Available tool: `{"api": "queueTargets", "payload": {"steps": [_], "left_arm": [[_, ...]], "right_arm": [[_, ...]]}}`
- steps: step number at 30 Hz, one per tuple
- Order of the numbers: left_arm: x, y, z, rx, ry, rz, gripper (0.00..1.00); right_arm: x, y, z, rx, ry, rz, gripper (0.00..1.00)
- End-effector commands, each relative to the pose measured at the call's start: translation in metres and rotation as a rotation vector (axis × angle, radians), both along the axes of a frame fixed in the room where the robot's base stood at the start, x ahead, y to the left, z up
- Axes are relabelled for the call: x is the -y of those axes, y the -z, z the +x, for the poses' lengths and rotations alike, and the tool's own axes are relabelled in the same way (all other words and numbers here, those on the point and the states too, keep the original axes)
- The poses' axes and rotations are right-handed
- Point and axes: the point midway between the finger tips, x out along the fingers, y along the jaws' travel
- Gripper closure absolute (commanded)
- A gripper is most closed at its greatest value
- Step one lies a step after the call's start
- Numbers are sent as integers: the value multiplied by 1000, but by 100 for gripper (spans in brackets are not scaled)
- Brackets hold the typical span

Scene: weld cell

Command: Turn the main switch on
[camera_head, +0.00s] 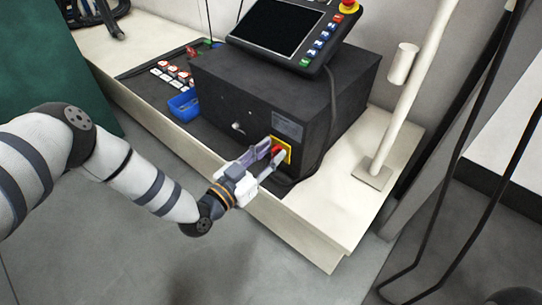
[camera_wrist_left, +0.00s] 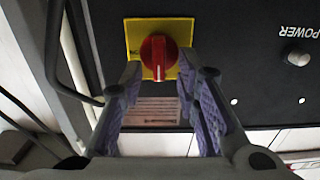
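The main switch is a red rotary knob (camera_head: 277,149) on a yellow plate (camera_head: 287,146), on the front of a black control box (camera_head: 290,92). In the left wrist view the red knob (camera_wrist_left: 158,55) stands out from the yellow plate (camera_wrist_left: 134,33), with its handle pointing down the picture. My left gripper (camera_head: 269,157) is open in front of the knob. In the left wrist view its purple-padded fingers (camera_wrist_left: 157,78) are on either side of the knob's lower end, with a gap on each side. My right gripper is not in view.
A round knob (camera_wrist_left: 298,57) marked POWER is on the same panel. A teach pendant (camera_head: 283,27) rests on the box. A blue bin (camera_head: 184,106) and small red-white items (camera_head: 170,72) are on the bench. A white post (camera_head: 404,100) stands right; a cable (camera_head: 330,110) hangs beside the box.

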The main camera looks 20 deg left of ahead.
Motion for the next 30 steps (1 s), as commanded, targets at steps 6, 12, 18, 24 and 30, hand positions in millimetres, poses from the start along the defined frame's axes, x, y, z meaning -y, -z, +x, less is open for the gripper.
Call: {"api": "queueTargets", "payload": {"steps": [6, 12, 18, 24, 30], "left_arm": [[1, -1, 3, 1, -1, 0, 71], [1, -1, 2, 1, 0, 0, 100], [1, -1, 2, 1, -1, 1, 100], [1, -2, 2, 13, 0, 30, 100], [4, -4, 2, 52, 2, 131, 100]], "right_arm": [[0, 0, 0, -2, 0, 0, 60], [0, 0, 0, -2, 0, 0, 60], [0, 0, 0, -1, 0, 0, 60], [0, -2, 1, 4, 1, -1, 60], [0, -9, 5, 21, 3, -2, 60]]}}
